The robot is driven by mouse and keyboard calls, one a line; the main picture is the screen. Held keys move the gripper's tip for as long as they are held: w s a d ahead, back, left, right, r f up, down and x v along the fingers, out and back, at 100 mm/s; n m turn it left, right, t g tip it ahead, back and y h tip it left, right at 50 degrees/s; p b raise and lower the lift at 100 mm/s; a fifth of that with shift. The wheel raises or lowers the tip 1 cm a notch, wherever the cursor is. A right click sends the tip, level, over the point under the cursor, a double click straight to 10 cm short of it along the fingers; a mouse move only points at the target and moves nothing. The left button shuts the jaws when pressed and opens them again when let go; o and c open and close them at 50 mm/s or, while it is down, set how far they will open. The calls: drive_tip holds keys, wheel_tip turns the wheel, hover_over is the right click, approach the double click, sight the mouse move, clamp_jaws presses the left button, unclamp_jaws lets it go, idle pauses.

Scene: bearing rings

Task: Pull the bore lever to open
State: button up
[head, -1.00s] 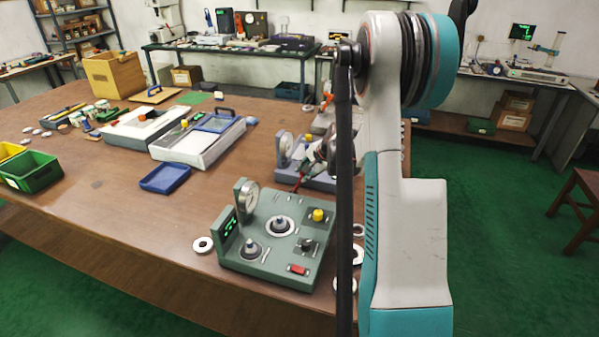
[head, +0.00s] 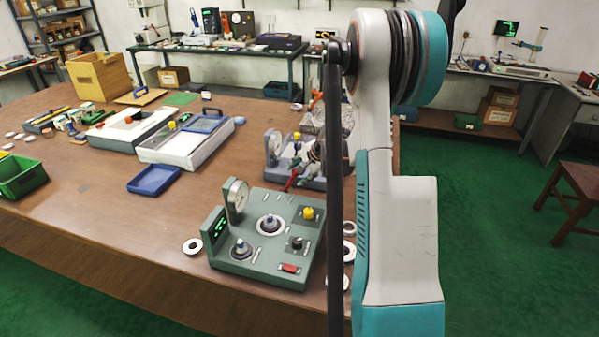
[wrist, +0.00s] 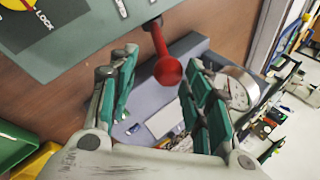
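A red ball-ended lever (wrist: 168,72) sticks out from the edge of a grey-green panel (wrist: 85,40) in the wrist view. My gripper (wrist: 160,66) is open, with one teal-padded finger on each side of the red ball. I see gaps on both sides, so the fingers do not grip it. In the head view my gripper (head: 312,158) is partly hidden by my arm, just past the far edge of the green station (head: 255,268). The red lever (head: 291,183) shows there beside it. A yellow knob marked LOCK (wrist: 18,5) is on the panel.
A blue-grey station (head: 275,180) with a round gauge stands just behind the green one; its gauge (wrist: 238,88) shows in the wrist view. Loose rings (head: 193,246) lie beside the green station. A blue tray (head: 153,180) lies to the left, with bare table around it.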

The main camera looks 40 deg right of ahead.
drive_tip(key=shift+a, duration=0.1)
drive_tip(key=v, duration=1.2)
drive_tip(key=shift+w, duration=0.1)
idle(1.0)
